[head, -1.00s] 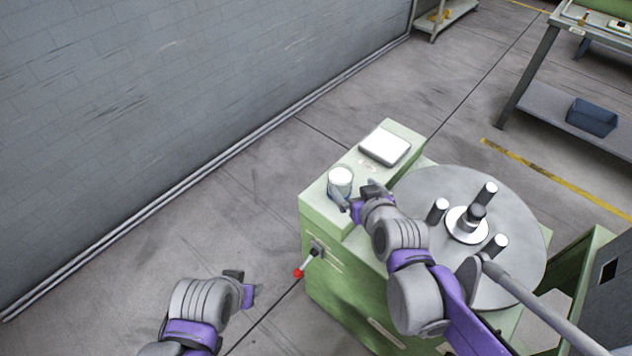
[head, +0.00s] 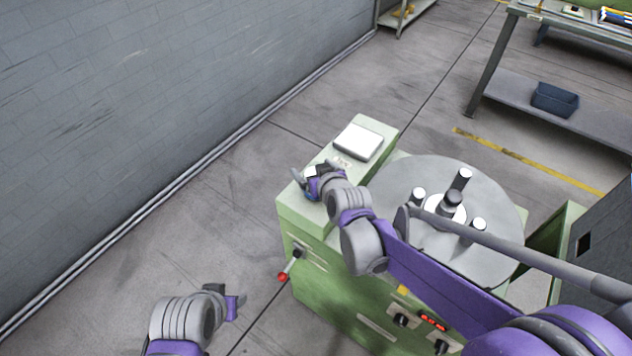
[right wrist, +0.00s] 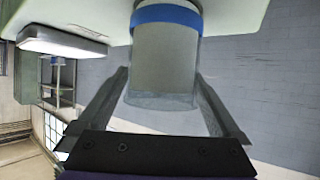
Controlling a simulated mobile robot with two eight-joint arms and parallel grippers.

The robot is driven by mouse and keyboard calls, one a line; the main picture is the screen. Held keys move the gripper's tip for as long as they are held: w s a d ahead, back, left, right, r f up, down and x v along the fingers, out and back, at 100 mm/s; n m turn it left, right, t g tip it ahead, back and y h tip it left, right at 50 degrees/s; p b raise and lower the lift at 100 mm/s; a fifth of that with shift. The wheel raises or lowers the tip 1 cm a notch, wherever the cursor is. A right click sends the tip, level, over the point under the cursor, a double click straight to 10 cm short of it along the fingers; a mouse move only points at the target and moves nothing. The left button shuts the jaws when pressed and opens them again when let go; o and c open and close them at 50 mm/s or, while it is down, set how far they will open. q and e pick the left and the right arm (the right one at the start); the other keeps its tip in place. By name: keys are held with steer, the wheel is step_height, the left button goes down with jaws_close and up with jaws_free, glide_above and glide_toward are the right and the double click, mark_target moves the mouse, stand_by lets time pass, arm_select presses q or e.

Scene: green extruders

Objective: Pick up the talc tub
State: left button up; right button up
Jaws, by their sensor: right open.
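The talc tub (right wrist: 165,58) is a greyish, see-through cylinder with a blue band, standing on the green machine's top (head: 375,127). In the head view, only a bit of its white part (head: 310,171) shows behind my right gripper (head: 313,171). In the right wrist view, my right gripper (right wrist: 161,76) is open, with one finger on each side of the tub. I cannot tell whether the fingers touch it. My left gripper (head: 230,297) hangs over the floor at the lower left, away from the tub; its jaw opening is unclear.
A white-topped square pad (head: 358,141) lies behind the tub on the same top. A round grey turntable (head: 400,195) with upright metal posts is to the right. A red-knobbed lever (head: 291,265) sticks out of the machine's front left. A wall stands at left.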

steer(key=shift+w+a+f, duration=0.1)
steer(key=shift+w, duration=0.15)
steer(key=c, duration=1.5)
